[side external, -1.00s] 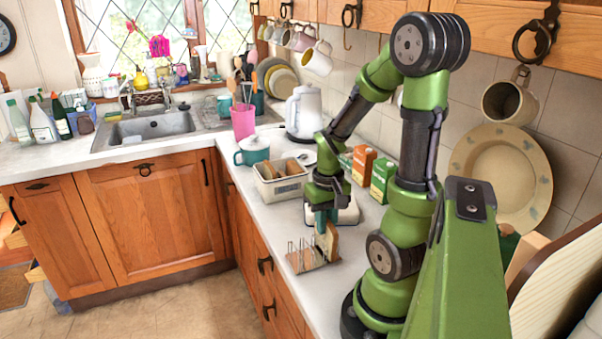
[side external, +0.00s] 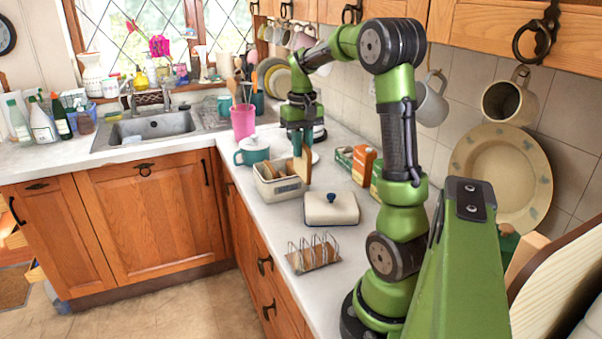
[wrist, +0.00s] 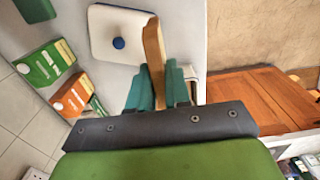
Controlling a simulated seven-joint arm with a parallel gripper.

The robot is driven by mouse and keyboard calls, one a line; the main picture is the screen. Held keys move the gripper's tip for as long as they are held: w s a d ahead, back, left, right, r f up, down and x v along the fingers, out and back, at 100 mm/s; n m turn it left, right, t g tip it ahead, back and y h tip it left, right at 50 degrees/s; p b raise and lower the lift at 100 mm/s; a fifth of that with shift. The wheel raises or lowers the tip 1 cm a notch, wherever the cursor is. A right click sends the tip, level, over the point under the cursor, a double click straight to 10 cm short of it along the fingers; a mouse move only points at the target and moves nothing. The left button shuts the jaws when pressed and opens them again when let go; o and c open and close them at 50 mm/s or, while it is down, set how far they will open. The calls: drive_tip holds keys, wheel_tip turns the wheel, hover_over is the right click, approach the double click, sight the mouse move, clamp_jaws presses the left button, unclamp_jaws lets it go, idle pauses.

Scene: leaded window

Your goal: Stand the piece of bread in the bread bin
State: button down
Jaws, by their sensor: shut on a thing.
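My gripper (side external: 301,140) points down with its teal fingers shut on an upright piece of bread (side external: 303,168). The bread also shows in the wrist view (wrist: 154,50), sticking out past the fingers (wrist: 153,88). The bread bin (side external: 280,193) is a cream open box on the counter with other slices (side external: 270,170) standing in it. The held bread overlaps the bin's right end in the side view; I cannot tell whether its lower edge is above, inside or beside the bin. The bin is not clearly visible in the wrist view.
The cream lid with a blue knob (side external: 331,209) lies on the counter nearer than the bin. An empty-looking wire toast rack (side external: 313,255) stands nearer still. Cartons (side external: 363,160) stand at the right, and a teal-and-white pot (side external: 253,152) stands behind the bin.

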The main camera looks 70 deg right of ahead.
sight(280, 164)
drive_tip(key=w+d+f, duration=0.4)
drive_tip(key=w+d, duration=0.8)
drive_tip(key=d, duration=0.1)
wheel_tip(280, 164, down, 10)
drive_tip(key=shift+w+r, duration=0.1)
drive_tip(key=shift+w, duration=0.05)
drive_tip(key=c, duration=1.4)
unclamp_jaws()
drive_tip(key=shift+f, duration=0.2)
drive_tip(key=shift+o, duration=0.2)
